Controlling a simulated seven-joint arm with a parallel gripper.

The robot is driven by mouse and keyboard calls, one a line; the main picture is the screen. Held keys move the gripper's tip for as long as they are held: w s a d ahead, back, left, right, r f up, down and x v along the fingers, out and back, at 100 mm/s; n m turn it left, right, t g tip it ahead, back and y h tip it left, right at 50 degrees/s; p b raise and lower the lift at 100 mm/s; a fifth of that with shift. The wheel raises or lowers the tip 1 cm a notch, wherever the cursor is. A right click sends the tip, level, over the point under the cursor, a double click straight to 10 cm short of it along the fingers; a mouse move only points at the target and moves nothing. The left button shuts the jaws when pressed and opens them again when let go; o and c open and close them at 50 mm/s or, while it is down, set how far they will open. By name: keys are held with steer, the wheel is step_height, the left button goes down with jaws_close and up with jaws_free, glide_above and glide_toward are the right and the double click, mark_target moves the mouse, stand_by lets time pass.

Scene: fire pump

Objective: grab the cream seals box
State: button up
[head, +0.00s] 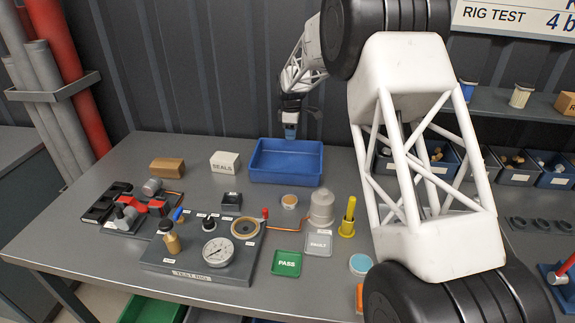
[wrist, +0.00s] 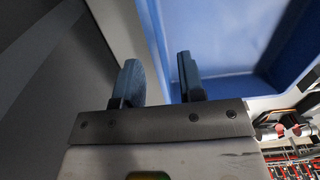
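The cream seals box (head: 225,162), lettered SEALS, stands upright on the grey table left of the blue tray (head: 287,180). My gripper (head: 291,133) is at the tray's back edge in the head view, to the right of and apart from the box. The wrist view shows its two blue fingers spread with an empty gap between them (wrist: 160,78). The blue tray (wrist: 225,40) fills much of that view beyond the fingers. I cannot make out the seals box in the wrist view. How high the fingertips are above the tray is hard to tell.
A brown box (head: 167,167) stands left of the seals box. In front are a small dark box (head: 231,201), the test rig with its gauge (head: 217,251), and red-and-black tools (head: 130,208). Bare table lies between the brown box and the seals box.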

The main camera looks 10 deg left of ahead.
mark_target(291, 152)
steer(key=shift+f, duration=0.4)
steer(key=shift+f, duration=0.1)
steer(key=shift+w+a+f, duration=0.1)
steer(key=shift+w+f, duration=0.05)
steer(key=shift+f, duration=2.35)
steer(key=shift+c, duration=0.3)
jaws_close()
